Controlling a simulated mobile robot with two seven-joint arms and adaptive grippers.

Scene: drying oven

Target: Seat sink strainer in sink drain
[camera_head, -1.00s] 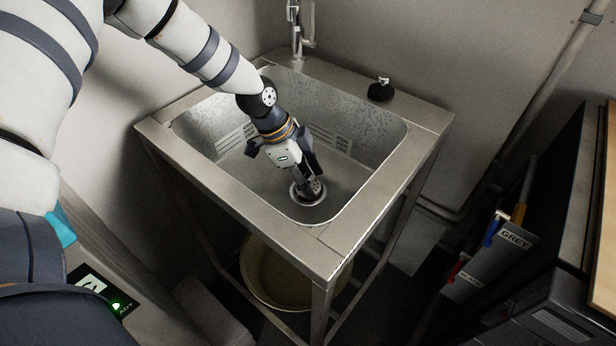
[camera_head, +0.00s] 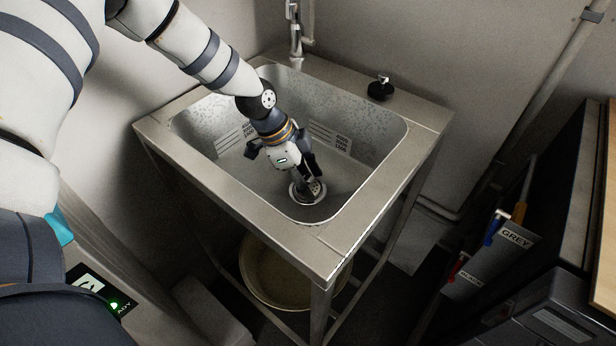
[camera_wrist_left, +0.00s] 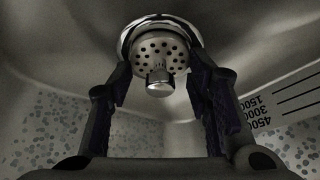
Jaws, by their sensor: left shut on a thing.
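The sink strainer (camera_wrist_left: 161,58) is a round metal disc with holes and a short central knob. In the head view the strainer (camera_head: 316,188) shows at my left gripper's fingertips, over the drain. My left gripper (camera_head: 308,183) reaches down into the sink and is shut on the strainer. In the wrist view its fingers (camera_wrist_left: 163,72) lie on both sides of the disc. The sink drain (camera_head: 294,194) is a bright ring in the basin floor; its rim (camera_wrist_left: 128,36) shows behind the strainer. I cannot tell whether strainer and drain touch. My right gripper is out of view.
The steel sink (camera_head: 370,185) has basin walls around my left gripper. A tap (camera_head: 296,30) stands at the back. A black round object with a metal knob (camera_head: 380,90) sits on the back right rim. A bucket (camera_head: 275,275) stands below. A dark cabinet (camera_head: 560,240) is at right.

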